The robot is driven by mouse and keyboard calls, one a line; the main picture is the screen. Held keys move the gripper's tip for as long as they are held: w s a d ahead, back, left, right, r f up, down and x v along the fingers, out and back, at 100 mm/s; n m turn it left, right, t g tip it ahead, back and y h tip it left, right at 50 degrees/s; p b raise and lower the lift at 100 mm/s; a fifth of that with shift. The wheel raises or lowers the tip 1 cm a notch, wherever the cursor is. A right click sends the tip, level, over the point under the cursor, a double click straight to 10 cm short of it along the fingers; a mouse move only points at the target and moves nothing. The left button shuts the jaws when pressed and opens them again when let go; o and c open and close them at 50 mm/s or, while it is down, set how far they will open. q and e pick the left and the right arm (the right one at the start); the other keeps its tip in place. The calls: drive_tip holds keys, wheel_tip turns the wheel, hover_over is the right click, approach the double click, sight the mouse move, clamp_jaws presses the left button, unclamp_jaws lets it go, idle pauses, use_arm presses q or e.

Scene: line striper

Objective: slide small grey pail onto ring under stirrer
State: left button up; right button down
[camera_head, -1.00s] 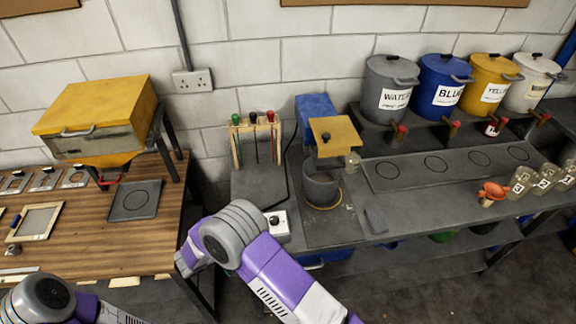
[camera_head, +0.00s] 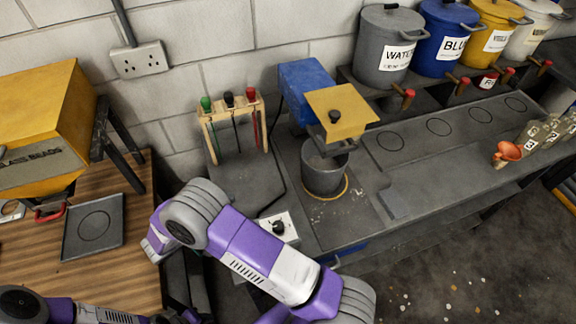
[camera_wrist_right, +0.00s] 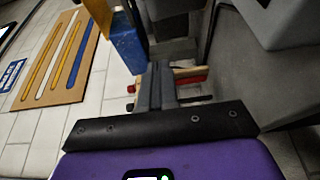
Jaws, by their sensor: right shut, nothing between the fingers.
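The small grey pail (camera_head: 322,176) stands upright on the grey bench under the stirrer, which has a blue body (camera_head: 303,88) and a yellow plate (camera_head: 350,117). The yellowish ring (camera_head: 345,190) shows at the pail's right and front edge; I cannot tell whether the pail is centred on it. My right gripper (camera_wrist_right: 155,88) is shut and empty in the right wrist view, with the tool rack just beyond its fingers. In the head view my right arm crosses in front of the bench, left of and nearer than the pail; its fingertips cannot be made out. My left gripper is out of sight.
A wooden rack (camera_head: 232,116) with green, black and red handles stands left of the stirrer. A white switch box (camera_head: 278,226) sits in front. Labelled buckets (camera_head: 390,45) stand at the back right. A yellow bead hopper (camera_head: 40,105) is at the left. The bench right of the pail is mostly clear.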

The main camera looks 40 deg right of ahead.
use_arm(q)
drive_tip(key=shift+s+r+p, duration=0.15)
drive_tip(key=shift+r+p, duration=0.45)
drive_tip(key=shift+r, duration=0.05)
use_arm(e)
drive_tip(key=s+d, duration=0.1)
drive_tip(key=d, duration=2.1)
drive_tip(key=shift+s+d+r, duration=0.15)
drive_tip(key=shift+s+d, duration=0.1)
drive_tip(key=shift+s, duration=0.1)
